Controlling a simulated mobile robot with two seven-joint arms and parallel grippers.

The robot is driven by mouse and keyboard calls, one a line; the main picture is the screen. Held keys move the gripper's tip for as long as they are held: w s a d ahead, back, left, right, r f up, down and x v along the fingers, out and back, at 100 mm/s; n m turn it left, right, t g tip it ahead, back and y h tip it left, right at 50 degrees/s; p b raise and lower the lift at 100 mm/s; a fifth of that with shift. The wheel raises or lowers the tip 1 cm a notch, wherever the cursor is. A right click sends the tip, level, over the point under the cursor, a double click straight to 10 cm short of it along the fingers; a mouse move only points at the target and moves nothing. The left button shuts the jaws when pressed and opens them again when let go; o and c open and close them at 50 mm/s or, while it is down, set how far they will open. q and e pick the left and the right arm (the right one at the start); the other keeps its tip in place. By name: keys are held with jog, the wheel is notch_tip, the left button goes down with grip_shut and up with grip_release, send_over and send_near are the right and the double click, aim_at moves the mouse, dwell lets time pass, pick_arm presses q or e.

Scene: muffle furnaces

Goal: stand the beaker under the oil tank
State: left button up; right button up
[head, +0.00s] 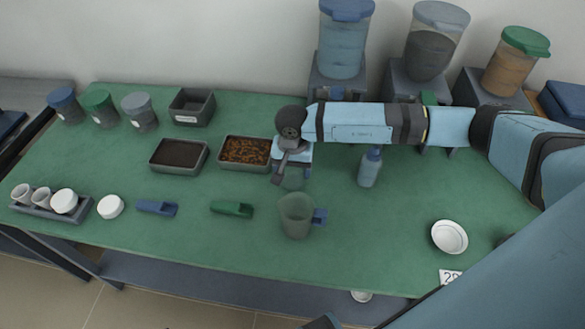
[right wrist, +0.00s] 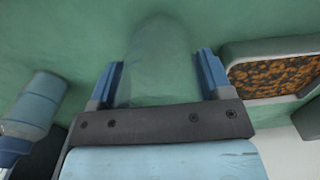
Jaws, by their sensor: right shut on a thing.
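A clear beaker (head: 293,181) is between the fingers of my right gripper (head: 291,168), partly hidden by it in the head view. In the right wrist view the beaker (right wrist: 160,60) shows as a faint see-through shape between the two blue fingers (right wrist: 160,85). My right gripper is shut on it above the green table; I cannot tell whether it touches the table. Three tanks stand on grey stands at the back: one with pale blue liquid (head: 342,52), one with dark contents (head: 430,53), one with amber contents (head: 507,70). No label tells which holds oil.
A blue bottle (head: 370,168) stands to the right. A tray of orange-brown granules (head: 246,151) is close on the left. A white dish (head: 449,237) lies at the right; the table around it is mostly clear.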

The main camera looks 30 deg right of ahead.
jog(key=shift+f, duration=0.25)
jog(key=shift+f, duration=0.1)
jog(key=shift+f+b, duration=0.2)
jog(key=shift+b, duration=0.1)
jog(key=o, duration=0.9)
jog(key=shift+r, duration=0.1)
jog(key=shift+o, duration=0.2)
jog(key=shift+r, duration=0.1)
